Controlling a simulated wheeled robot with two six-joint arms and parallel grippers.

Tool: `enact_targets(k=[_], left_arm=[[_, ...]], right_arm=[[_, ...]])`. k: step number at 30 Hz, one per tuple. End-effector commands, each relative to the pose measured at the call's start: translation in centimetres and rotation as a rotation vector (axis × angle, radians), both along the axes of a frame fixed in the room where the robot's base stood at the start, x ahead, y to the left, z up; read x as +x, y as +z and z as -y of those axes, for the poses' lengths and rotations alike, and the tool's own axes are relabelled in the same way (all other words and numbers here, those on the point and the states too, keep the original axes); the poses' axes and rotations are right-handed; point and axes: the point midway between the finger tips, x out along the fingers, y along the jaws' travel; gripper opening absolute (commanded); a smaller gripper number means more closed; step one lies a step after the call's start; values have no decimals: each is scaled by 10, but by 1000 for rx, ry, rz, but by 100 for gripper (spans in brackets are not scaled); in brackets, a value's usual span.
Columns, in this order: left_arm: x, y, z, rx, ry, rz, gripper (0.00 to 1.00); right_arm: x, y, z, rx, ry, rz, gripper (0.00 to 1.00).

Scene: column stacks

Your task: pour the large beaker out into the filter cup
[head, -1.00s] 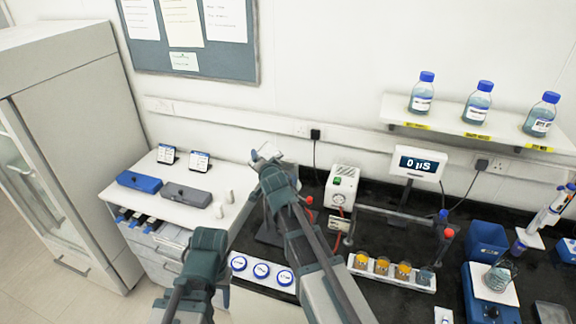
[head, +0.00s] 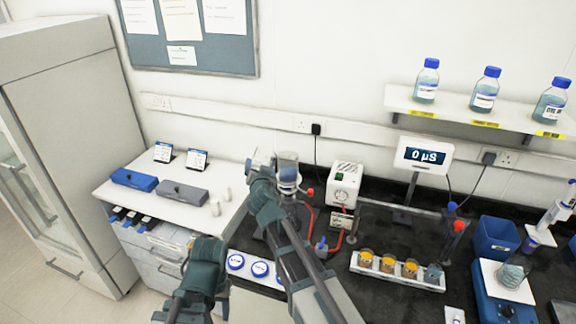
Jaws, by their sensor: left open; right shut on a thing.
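My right gripper (head: 264,160) is raised at the centre of the head view, above the back of the bench. It is shut on a clear glass vessel (head: 288,176), which looks like the large beaker; its bluish-grey upper part and pale lower band show to the right of the jaws. The vessel looks roughly upright. I cannot make out the filter cup separately; my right arm covers much of that spot. My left gripper (head: 190,254) is open and empty, lower left, in front of the white drawer cabinet; its fingers are hardly visible.
A white pump (head: 344,183) with red tubing stands right of my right gripper. A glass vessel (head: 512,272) sits on a blue stirrer at right. A bottle shelf (head: 450,118) hangs above.

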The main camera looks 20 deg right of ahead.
Motion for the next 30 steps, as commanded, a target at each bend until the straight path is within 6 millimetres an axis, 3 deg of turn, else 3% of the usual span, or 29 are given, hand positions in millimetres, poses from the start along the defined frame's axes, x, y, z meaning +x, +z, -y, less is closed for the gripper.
enact_targets(k=[6,14,21,30], left_arm=[[0,-21,0,1,-3,0,50],[0,-24,0,1,-3,0,50],[0,-41,0,1,-2,0,50],[0,-45,0,1,-1,0,50]], right_arm=[[-2,-11,-9,-138,0,27,20],[-4,0,-17,-309,-2,60,20],[-5,-8,-22,-429,-2,82,20],[-5,-7,-24,-479,-4,91,20]])
